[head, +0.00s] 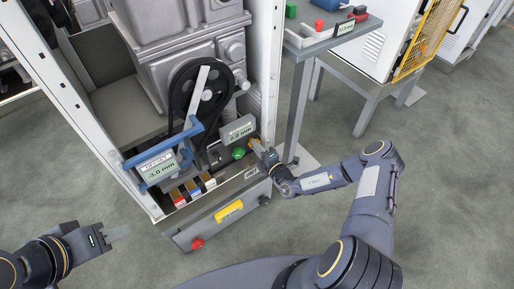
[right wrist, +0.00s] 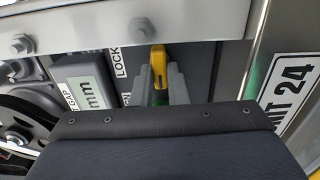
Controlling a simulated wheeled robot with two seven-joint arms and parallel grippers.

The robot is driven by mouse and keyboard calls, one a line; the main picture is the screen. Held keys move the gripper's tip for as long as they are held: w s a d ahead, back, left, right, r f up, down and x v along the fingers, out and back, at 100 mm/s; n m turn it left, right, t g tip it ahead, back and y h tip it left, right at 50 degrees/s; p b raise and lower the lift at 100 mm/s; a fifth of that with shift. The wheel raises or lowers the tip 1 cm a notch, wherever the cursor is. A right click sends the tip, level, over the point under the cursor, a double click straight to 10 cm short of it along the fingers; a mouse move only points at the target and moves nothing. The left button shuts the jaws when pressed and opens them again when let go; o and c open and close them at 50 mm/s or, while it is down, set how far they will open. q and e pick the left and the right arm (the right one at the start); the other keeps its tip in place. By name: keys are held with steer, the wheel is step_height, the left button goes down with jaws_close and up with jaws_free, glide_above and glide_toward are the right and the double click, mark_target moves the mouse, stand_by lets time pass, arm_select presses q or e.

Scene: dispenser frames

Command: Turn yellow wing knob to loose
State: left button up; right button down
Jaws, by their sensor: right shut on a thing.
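The yellow wing knob (right wrist: 158,63) shows in the right wrist view, upright between the two grey fingers of my right gripper (right wrist: 161,85). The fingers are shut on it. A LOCK label (right wrist: 120,61) is to its left; another label below that is partly hidden. In the head view my right gripper (head: 264,153) is at the lower right corner of the machine frame, and the knob is mostly hidden there. My left gripper (head: 118,233) is at the lower left, away from the machine; whether its fingers are apart is unclear.
A grey gauge display (head: 237,131) and a green button (head: 238,153) are left of my right gripper. A blue-handled gauge (head: 160,165) stands further left. The front panel (head: 222,222) carries a yellow handle (head: 229,212) and red knob (head: 197,243). A white post (head: 265,70) rises behind.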

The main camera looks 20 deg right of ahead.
steer(key=c, duration=1.4)
jaws_free()
steer(key=shift+c, duration=0.2)
steer(key=shift+s, duration=0.1)
steer(key=v, duration=0.7)
steer(key=shift+s+d+p, duration=0.15)
steer(key=shift+s+p, duration=0.15)
steer(key=shift+p, duration=0.05)
